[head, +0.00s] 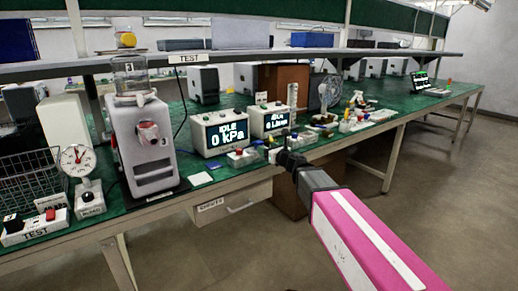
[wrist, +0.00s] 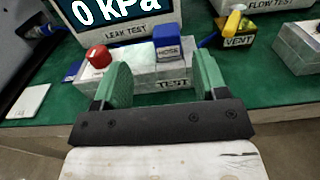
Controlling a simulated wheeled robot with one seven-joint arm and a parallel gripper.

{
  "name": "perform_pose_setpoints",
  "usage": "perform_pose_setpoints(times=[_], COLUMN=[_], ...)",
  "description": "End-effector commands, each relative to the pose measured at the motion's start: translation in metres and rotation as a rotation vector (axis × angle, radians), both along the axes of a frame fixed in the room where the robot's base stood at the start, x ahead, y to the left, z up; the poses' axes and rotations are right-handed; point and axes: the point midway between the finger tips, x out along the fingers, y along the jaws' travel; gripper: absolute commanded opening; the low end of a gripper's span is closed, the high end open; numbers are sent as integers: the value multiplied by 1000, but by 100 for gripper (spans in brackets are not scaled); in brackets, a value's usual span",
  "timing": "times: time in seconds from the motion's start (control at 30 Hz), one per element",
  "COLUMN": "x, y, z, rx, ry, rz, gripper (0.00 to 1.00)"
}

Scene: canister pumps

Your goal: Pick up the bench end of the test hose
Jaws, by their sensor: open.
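My gripper (wrist: 162,78) is open, its two green fingers spread in the wrist view. Beyond and between them is a grey block (wrist: 148,76) marked TEST, in front of the leak tester. On it stand a blue piece (wrist: 167,48) labelled HOSE and a red knob (wrist: 98,57). The blue piece shows between the fingers, nearer the right one; no contact is visible. I cannot make out a hose leading from it. In the head view my gripper (head: 288,158) is a dark shape at the bench's front edge, its fingers unclear.
The leak tester (head: 220,133) and flow tester (head: 270,119) stand behind. A yellow-handled VENT block (wrist: 236,34) is to the right, and a white card (wrist: 28,102) lies left. Pump 3 (head: 142,140) stands left on the green bench. A shelf (head: 240,57) runs above.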

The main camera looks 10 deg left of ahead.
Motion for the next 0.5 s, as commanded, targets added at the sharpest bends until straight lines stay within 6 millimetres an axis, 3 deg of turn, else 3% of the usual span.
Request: perform_pose_setpoints(times=[0.2,0.5], x=[23,41], y=[26,39], z=[0,0], rx=[-3,-3], ry=[-2,-2], rz=[2,2], gripper=[66,66])
